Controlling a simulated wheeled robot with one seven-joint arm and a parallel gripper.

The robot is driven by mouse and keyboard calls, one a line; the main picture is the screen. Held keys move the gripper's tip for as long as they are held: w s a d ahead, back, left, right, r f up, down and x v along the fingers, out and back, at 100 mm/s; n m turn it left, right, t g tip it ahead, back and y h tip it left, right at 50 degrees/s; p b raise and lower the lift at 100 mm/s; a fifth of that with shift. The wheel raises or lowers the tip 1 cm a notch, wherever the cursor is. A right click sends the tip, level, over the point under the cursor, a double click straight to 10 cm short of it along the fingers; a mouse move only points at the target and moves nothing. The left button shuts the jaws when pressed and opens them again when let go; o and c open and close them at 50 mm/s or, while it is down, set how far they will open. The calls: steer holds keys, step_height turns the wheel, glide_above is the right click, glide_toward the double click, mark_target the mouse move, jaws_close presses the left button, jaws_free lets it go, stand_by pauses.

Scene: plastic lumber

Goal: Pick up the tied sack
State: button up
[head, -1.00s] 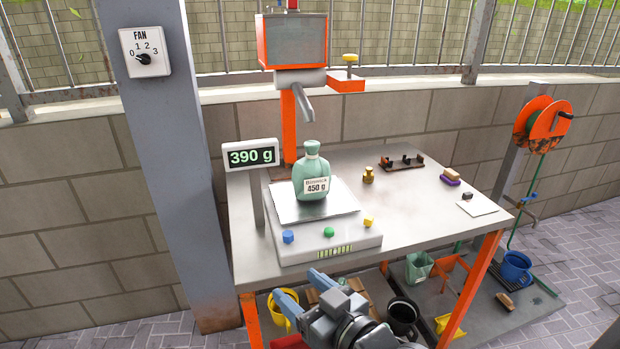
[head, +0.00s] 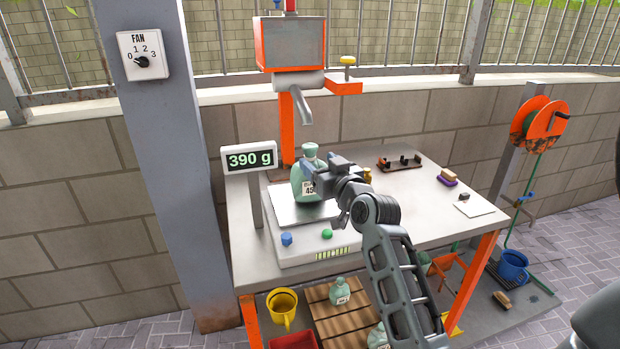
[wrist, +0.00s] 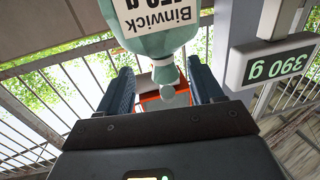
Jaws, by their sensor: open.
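The tied sack (head: 302,191) is pale green with a white label and a knotted neck. It stands upright on the plate of the scale (head: 283,208). My gripper (head: 310,176) is at the right side of the sack, at upper-body height, and hides part of its label. In the wrist view the sack (wrist: 160,42) hangs upside down in the picture. Its neck and knot show between the two blue fingers of my gripper (wrist: 163,84), which stand apart with gaps on both sides. I cannot tell exactly how deep the neck lies between them.
The scale's display (head: 250,158) reads 390 g. An orange-framed hopper (head: 291,45) with a spout is above the sack. A smaller sack (head: 340,291) sits on the slatted lower platform.

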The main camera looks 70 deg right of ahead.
mark_target(312, 157)
steer(key=p+x, duration=0.1)
steer(key=x, duration=0.4)
steer(key=shift+w+p, duration=0.15)
steer(key=shift+p, duration=0.25)
